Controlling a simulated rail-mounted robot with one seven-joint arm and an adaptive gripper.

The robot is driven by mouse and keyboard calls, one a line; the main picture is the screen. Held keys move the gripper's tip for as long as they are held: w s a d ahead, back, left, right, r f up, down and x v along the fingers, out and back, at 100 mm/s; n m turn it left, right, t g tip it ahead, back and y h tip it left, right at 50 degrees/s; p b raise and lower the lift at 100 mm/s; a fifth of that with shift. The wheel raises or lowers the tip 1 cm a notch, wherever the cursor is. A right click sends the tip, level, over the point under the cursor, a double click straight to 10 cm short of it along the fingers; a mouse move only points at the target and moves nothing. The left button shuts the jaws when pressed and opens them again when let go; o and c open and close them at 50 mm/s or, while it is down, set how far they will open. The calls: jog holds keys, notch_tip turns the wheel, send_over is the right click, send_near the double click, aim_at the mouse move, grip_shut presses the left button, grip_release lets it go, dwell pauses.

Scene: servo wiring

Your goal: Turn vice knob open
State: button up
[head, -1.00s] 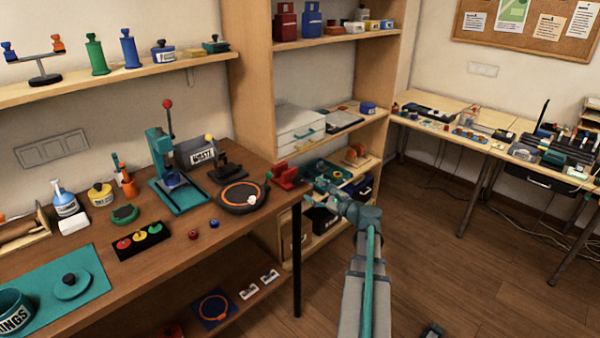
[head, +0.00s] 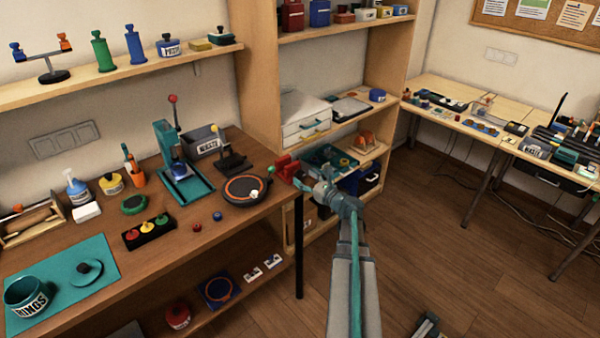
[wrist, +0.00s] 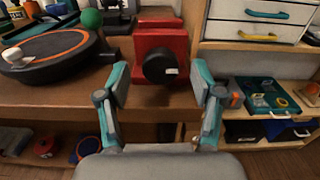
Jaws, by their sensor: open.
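A red vice (head: 283,167) is fixed at the right end of the wooden workbench. In the wrist view the red vice (wrist: 160,40) faces me, with a round black knob (wrist: 160,68) on its front that bears a small white mark. My gripper (wrist: 158,90) is open, with one teal-and-grey finger on each side of the knob and a little in front of it. The fingers look apart from the knob. In the head view my gripper (head: 301,183) is just right of the vice, and the knob is hard to make out there.
A round black turntable with an orange ring (head: 245,189) stands left of the vice. A teal press (head: 180,170) and a waste bin (head: 207,144) are behind it. Shelves with white drawers (head: 306,120) stand right of the bench.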

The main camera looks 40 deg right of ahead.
aim_at(301, 175)
jog(key=shift+w+p, duration=0.3)
jog(key=shift+w, duration=1.3)
jog(key=c, duration=1.2)
jog(key=shift+o, duration=0.2)
jog(key=n+b, duration=0.1)
jog(key=b, duration=0.2)
jog(key=shift+a+f, duration=0.1)
jog(key=shift+f, duration=0.2)
jog(key=shift+r+n+b, duration=0.1)
jog(key=shift+n+b, duration=0.6)
jog(key=shift+b, duration=0.4)
jog(key=shift+r+n, duration=0.2)
jog(key=shift+n, duration=0.1)
jog(key=o, duration=1.2)
jog(key=shift+c, duration=0.2)
